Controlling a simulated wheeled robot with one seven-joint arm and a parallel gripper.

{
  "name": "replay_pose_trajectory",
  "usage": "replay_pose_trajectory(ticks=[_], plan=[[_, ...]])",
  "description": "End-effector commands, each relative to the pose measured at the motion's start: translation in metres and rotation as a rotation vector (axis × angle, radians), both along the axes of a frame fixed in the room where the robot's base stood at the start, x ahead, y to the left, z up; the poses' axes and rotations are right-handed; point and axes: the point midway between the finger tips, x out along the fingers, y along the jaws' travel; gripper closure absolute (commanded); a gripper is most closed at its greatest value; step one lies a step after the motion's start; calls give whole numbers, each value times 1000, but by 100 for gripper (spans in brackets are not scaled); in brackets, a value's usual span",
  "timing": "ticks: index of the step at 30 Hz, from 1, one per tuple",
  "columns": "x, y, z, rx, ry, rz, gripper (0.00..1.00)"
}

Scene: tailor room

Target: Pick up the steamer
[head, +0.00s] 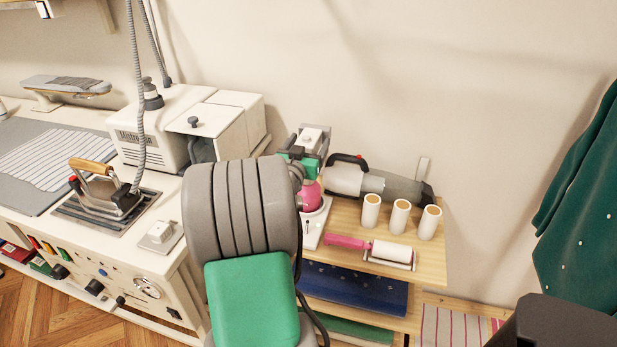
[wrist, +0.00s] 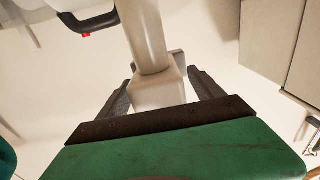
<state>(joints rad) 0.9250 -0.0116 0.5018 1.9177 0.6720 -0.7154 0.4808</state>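The thing that looks like the steamer stands at the left end of the wooden shelf: a pink rounded body (head: 312,196) on a white base, with a pale block (head: 311,136) above it. My green gripper (head: 303,155) is at its upper part and hides some of it. In the wrist view, my two dark fingers (wrist: 160,85) stand on either side of a whitish block (wrist: 158,90) with a pale neck (wrist: 146,35) running from it. The fingertips look close to the block's sides. I cannot tell whether they press on it.
A grey-white handheld appliance (head: 380,185) with a black handle lies behind three white rolls (head: 400,217). A pink-handled lint roller (head: 390,252) lies in front. The ironing station (head: 160,235) is at the left. A wall stands close behind; a green garment (head: 590,225) is at right.

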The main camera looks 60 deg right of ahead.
Motion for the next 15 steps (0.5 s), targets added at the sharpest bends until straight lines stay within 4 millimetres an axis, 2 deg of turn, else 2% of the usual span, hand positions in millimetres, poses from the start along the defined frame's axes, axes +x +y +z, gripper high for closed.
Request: replay_pose_trajectory(ticks=[2,15], plan=[[0,0,0,0,0,0,31],[0,0,0,1,0,0,67]])
